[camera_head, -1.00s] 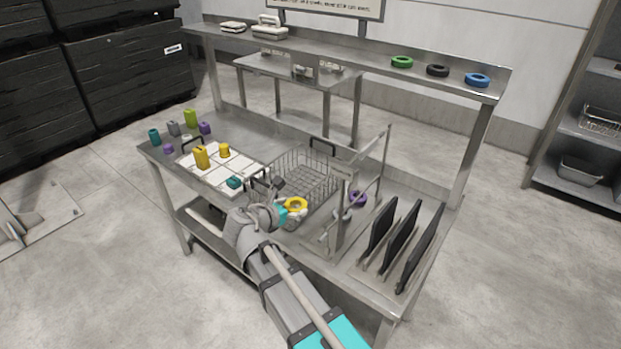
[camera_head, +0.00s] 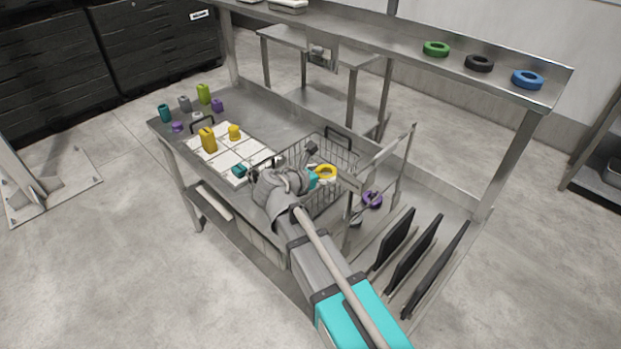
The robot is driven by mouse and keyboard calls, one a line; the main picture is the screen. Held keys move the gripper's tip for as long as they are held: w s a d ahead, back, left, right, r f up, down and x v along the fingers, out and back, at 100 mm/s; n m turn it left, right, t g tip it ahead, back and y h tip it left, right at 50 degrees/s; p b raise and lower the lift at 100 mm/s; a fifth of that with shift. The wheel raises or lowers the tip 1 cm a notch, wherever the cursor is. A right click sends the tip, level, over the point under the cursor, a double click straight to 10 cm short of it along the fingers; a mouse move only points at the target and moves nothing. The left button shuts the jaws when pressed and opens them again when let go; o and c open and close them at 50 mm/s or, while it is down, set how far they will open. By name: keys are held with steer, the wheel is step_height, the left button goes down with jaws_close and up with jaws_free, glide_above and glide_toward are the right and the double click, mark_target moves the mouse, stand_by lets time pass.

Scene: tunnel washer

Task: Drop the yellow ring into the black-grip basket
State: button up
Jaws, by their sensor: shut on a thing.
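The yellow ring (camera_head: 326,171) is at the tip of my gripper (camera_head: 315,176), which is shut on it. In the picture the ring lies over the right part of the wire basket (camera_head: 338,150), near its right edge. Its height above the basket is hard to tell. My arm and gripper hide the front left part of the basket.
A metal frame (camera_head: 381,165) stands right of the basket, with a purple ring (camera_head: 372,199) beside it. Black upright plates (camera_head: 414,251) stand at the right. A white compartment tray (camera_head: 215,158) with yellow pieces lies left. Green, black and blue rings (camera_head: 527,79) sit on the upper shelf.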

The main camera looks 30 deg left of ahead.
steer(key=shift+w, duration=0.25)
steer(key=shift+s, duration=0.1)
steer(key=shift+a+r, duration=0.1)
steer(key=shift+r, duration=0.05)
steer(key=w+a+r+m+g+h+p, duration=0.1)
steer(key=w+a+r+m+h+p, duration=0.1)
steer(key=w+a+r+p, duration=0.2)
steer(key=a+r+p, duration=0.3)
steer(key=shift+w+a+r+h+p, duration=0.2)
steer(key=shift+r+h+p, duration=0.1)
steer(key=shift+p, duration=0.1)
steer(key=shift+f, duration=0.15)
steer(key=shift+f+b, duration=2.9)
steer(key=shift+b, duration=0.15)
steer(key=o, duration=0.8)
